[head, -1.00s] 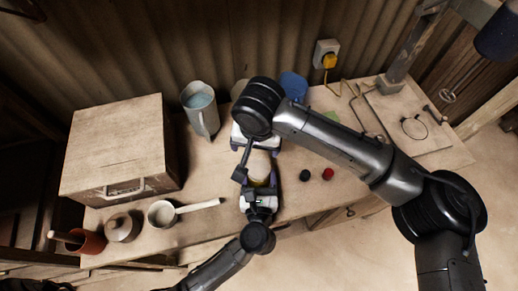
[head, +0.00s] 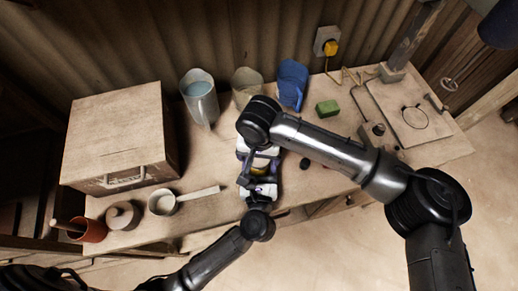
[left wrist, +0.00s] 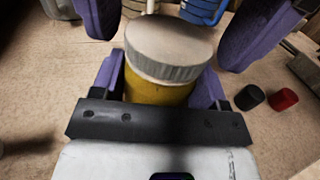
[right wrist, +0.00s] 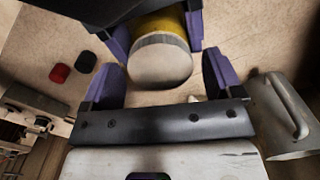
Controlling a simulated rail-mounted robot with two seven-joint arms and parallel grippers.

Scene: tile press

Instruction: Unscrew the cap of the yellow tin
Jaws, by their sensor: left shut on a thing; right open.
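The yellow tin (left wrist: 158,90) is held upright between the purple fingers of my left gripper (left wrist: 157,84), which is shut on its body. Its round pale grey cap (left wrist: 172,48) with a ribbed rim sits on top. My right gripper (right wrist: 163,76) is open, with its fingers apart on either side of the cap and a gap on each side. The cap's top also shows in the right wrist view (right wrist: 161,63). In the head view the tin is mostly hidden between the two grippers, above the bench's front part.
On the bench (head: 225,175) stand a grey jug (head: 200,103), a blue jug (head: 291,82), a beige vessel (head: 246,86), a green block (head: 327,108) and a handled pot (head: 162,203). A wooden box (head: 120,135) is at left. Black (left wrist: 249,97) and red (left wrist: 283,99) pieces lie beside the tin.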

